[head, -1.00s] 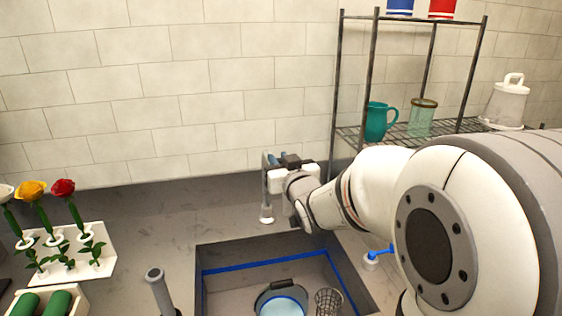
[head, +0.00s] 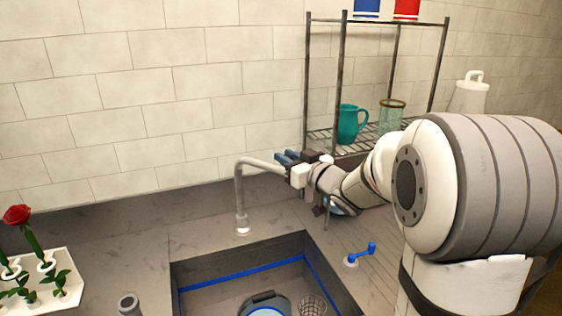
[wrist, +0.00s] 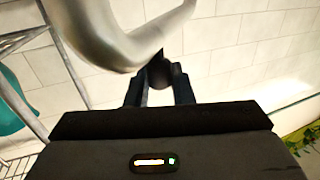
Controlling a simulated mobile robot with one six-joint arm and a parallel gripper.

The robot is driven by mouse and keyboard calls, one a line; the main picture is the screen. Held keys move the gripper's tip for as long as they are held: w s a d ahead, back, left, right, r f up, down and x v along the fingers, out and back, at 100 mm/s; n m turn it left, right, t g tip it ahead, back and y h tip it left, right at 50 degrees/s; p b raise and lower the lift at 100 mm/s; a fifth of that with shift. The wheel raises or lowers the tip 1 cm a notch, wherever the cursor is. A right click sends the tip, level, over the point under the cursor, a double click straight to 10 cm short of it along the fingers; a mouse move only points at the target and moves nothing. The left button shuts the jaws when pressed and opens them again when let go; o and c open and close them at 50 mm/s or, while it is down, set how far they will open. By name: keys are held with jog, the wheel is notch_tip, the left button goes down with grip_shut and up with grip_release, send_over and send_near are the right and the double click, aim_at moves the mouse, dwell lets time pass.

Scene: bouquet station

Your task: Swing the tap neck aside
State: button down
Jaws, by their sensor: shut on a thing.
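The grey tap neck (head: 240,190) rises from a pale base (head: 242,231) behind the sink. It bends at the top and reaches right, towards the rack side, with its end at my gripper. My gripper (head: 286,160) is shut on the end part of the neck. In the wrist view the curved neck (wrist: 115,38) fills the upper left, and its dark end sits between my fingers (wrist: 160,88). The exact contact is partly hidden by the gripper body.
The sink (head: 215,268) has a blue line inside and holds a dark-handled pail (head: 265,303) and a mesh cup (head: 312,306). A blue lever (head: 360,254) stands to its right. A wire rack (head: 343,90) holds a teal jug (head: 351,124). A flower holder (head: 60,290) is left.

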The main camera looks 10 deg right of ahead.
jog(key=shift+w+d, duration=0.4)
jog(key=shift+w, duration=0.25)
jog(key=shift+r, duration=0.15)
jog(key=c, duration=1.7)
grip_release()
jog(key=o, duration=0.3)
jog(key=shift+w, duration=0.3)
jog(key=shift+o, duration=0.5)
jog(key=shift+s, duration=0.15)
